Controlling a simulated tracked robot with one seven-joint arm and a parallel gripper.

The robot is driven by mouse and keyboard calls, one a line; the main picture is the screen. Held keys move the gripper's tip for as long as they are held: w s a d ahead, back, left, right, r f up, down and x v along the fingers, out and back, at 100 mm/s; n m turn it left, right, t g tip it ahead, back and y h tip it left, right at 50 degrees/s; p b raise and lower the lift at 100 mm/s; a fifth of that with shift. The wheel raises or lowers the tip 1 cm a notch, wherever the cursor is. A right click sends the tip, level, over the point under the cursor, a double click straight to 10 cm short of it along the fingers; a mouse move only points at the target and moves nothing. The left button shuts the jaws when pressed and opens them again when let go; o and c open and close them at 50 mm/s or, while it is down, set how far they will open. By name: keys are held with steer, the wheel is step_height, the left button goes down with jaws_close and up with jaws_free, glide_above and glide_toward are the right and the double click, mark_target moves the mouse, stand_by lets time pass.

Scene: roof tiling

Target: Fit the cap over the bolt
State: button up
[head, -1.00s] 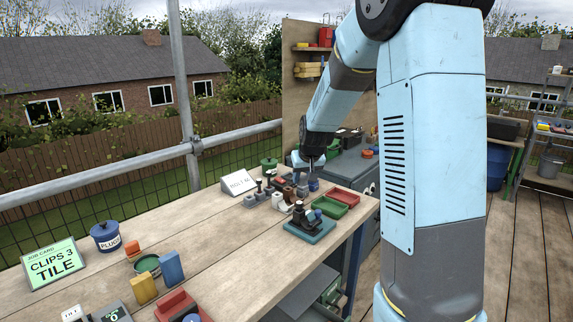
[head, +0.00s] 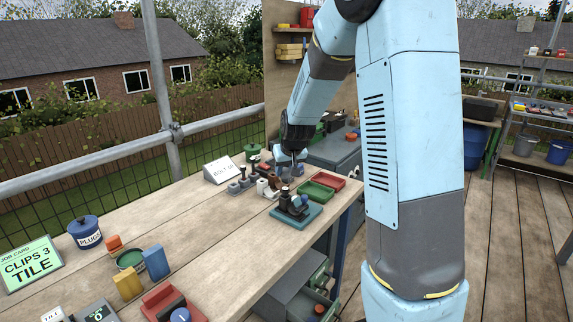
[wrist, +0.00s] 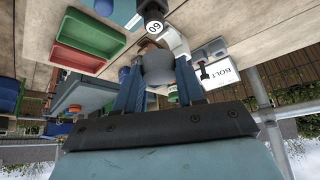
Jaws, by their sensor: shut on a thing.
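My gripper (head: 291,172) is over the far right part of the workbench, among small parts. In the wrist view its two blue fingers (wrist: 158,82) are closed on a rounded grey piece, which looks like the cap (wrist: 157,66). In the head view the held piece is too small to make out. A placard reading BOLT (head: 221,169) stands at the bench's back edge. In front of it are small grey stands with dark upright posts (head: 233,185). I cannot tell which one is the bolt, or whether the held piece touches anything.
A green tray (head: 316,191) and a red tray (head: 328,178) lie right of my gripper. A teal fixture (head: 297,215) stands at the front edge. A black part marked with a number (wrist: 152,15) is close to the held piece. The bench middle is clear.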

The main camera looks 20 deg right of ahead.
mark_target(285, 188)
steer(key=shift+f, duration=2.8)
steer(key=shift+s+r, duration=0.1)
steer(key=shift+s, duration=0.05)
steer(key=shift+f, duration=0.55)
stand_by(0.3)
steer(key=o, duration=1.1)
steer(key=shift+r, duration=3.55)
